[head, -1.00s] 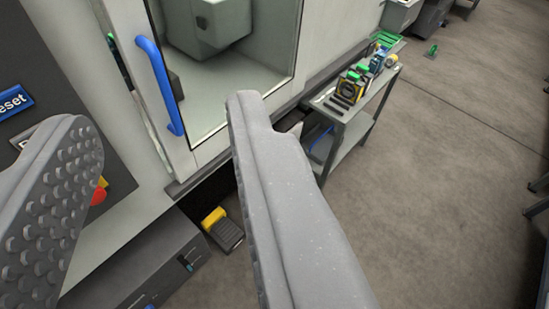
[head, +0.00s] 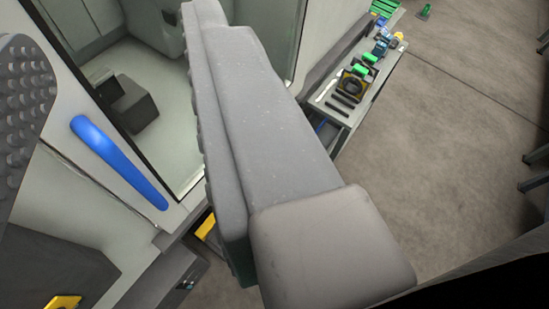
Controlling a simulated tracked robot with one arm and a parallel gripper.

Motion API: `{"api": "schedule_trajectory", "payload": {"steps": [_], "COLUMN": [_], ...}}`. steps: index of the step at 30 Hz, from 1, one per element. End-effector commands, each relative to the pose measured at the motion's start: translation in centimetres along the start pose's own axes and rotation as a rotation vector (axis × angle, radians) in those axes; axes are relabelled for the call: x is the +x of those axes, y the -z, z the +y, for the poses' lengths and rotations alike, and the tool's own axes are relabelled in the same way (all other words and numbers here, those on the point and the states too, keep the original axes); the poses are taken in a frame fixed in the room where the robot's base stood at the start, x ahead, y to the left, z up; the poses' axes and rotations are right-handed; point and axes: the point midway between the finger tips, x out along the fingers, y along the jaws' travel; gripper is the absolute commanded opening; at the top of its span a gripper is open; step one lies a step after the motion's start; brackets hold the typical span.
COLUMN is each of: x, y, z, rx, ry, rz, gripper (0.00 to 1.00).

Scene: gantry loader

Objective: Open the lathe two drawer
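My gripper (head: 112,32) is open, with its two grey, studded fingers wide apart and nothing held between them. The left finger is cut off by the picture edge. A grey unit (head: 160,282), perhaps the drawer front, shows low in the picture under the machine, partly cut off. I cannot tell whether it is the lathe two drawer or whether it is open. A blue bar handle (head: 118,160) on the machine's door frame appears between the fingers, apart from them in the picture.
The machine's window (head: 160,60) shows a pale interior. A small metal table (head: 345,122) with several coloured items stands to the right. A yellow piece (head: 207,228) is partly hidden behind the right finger. Open floor (head: 460,120) lies at the right.

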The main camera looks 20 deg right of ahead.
Motion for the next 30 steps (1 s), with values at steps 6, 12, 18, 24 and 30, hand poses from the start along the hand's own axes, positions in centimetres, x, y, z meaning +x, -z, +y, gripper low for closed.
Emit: {"api": "schedule_trajectory", "payload": {"steps": [6, 12, 18, 24, 30], "x": [0.0, 0.8, 7.1, 16.3, 24.5], "y": [0.0, -0.2, -2.3, -6.6, -12.3], "z": [0.0, 0.4, 4.0, 9.2, 14.4], "rx": [0.000, 0.008, 0.066, 0.150, 0.229], "ry": [0.000, -0.010, -0.085, -0.172, -0.217], "rz": [0.000, 0.000, 0.005, 0.030, 0.055], "gripper": [0.38, 0.38, 0.38, 0.38, 0.38]}}
